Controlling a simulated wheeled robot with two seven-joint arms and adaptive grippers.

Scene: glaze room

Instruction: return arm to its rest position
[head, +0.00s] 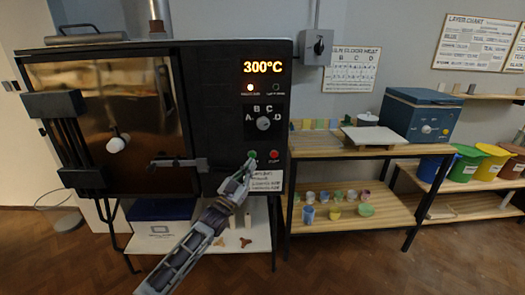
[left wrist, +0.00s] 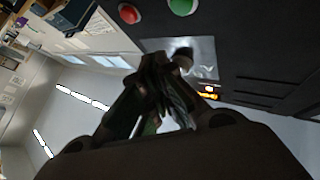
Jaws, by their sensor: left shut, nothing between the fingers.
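My left gripper (head: 248,166) is shut and empty. In the head view it is at the lower right of the black kiln front (head: 225,110), by the green button (head: 252,154). The red button (head: 274,155) is just to its right. In the left wrist view the shut fingers (left wrist: 165,70) point toward the dark panel, with the green button (left wrist: 182,6) and red button (left wrist: 129,13) at the top edge. I cannot tell whether the fingertips touch the panel. My right gripper is not in view.
The kiln display (head: 263,67) reads 300°C, with a lit lamp below and a dial (head: 263,124). The kiln door handle (head: 178,163) juts out left of my gripper. A wooden shelf (head: 370,232) with small cups stands at right. Floor is clear in front.

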